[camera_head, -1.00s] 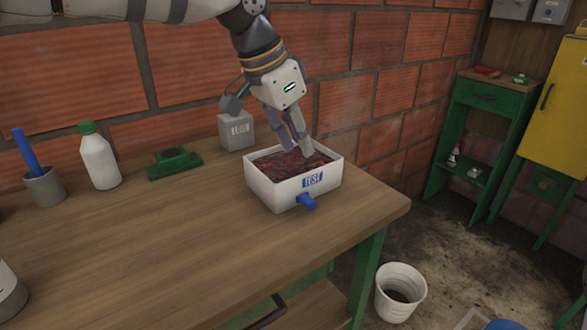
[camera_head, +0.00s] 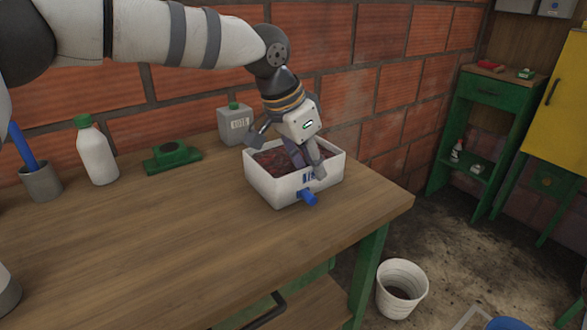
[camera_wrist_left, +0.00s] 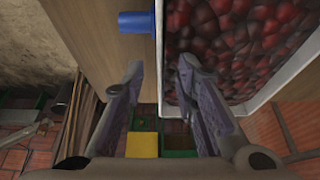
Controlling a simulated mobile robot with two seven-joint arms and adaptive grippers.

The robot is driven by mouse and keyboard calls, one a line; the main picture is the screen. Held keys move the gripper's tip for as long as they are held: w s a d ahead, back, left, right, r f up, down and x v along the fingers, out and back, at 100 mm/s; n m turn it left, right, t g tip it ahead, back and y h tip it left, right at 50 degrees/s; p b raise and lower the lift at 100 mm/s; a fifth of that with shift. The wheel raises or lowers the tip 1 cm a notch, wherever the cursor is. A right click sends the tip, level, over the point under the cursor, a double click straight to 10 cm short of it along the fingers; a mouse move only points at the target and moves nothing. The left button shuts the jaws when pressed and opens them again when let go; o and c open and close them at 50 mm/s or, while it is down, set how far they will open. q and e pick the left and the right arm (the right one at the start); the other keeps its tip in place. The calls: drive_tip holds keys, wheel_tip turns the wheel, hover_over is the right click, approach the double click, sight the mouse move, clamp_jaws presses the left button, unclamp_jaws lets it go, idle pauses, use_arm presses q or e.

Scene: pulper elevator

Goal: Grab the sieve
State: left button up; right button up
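A white box (camera_head: 270,189) stands on the table, full of dark red fruit (camera_head: 270,160). It has a label and a blue stub (camera_head: 308,197) on its front. I cannot tell whether this box is the sieve; no other sieve shows. My left gripper (camera_head: 304,163) is open and empty over the front wall. One finger is on the fruit side and the other is outside, covering part of the label. In the left wrist view the wall runs between the open fingers (camera_wrist_left: 160,68), and the blue stub (camera_wrist_left: 136,22) is beyond them. My right gripper is not in view.
On the wooden table (camera_head: 150,255) are a grey can (camera_head: 235,124), a green device (camera_head: 172,157), a white bottle (camera_head: 97,156) and a grey cup (camera_head: 41,183). A brick wall is close behind. The table front is clear. A white bucket (camera_head: 402,289) stands on the floor.

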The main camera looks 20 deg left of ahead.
use_arm(q)
drive_tip(key=shift+f, duration=0.1)
clamp_jaws()
